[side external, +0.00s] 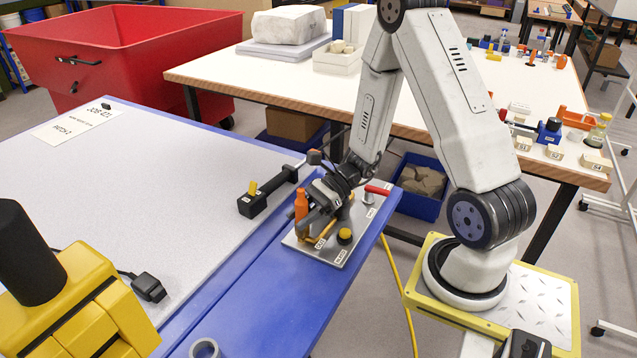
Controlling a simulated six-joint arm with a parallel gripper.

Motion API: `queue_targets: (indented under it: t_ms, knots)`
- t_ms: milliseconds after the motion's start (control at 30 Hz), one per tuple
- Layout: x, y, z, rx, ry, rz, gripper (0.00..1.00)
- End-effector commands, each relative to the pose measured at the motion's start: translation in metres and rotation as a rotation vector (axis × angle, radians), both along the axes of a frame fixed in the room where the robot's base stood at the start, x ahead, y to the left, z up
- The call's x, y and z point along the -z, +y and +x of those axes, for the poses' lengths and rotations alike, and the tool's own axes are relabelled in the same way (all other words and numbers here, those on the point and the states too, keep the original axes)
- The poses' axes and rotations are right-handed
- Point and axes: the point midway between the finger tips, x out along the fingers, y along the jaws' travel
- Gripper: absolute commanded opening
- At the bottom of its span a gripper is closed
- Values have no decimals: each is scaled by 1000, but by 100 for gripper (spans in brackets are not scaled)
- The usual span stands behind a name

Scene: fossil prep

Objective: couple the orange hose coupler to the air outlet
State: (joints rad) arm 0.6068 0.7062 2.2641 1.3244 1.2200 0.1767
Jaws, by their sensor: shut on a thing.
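The orange hose coupler (301,204) stands roughly upright above the left side of a metal plate on the blue bench edge. My gripper (308,208) is beside it, shut on it from the right. The metal plate (305,252) carries small labelled fittings. I cannot tell which fitting is the air outlet; my gripper hides part of the plate, and the coupler's lower end is too small to judge whether it touches a fitting.
A black bar-shaped tool (268,194) lies on the grey bench top just left of the plate. A yellow-and-black device (80,300) fills the front left.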

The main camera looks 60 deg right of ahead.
Motion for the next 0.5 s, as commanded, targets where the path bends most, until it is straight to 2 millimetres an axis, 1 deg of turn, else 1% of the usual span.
queue_targets:
  t_ms: [167, 500]
  knots:
    - [1, 0, -1, 1, 5, -2, 0]
    - [-11, 0, 0, 1, 3, -1, 0]
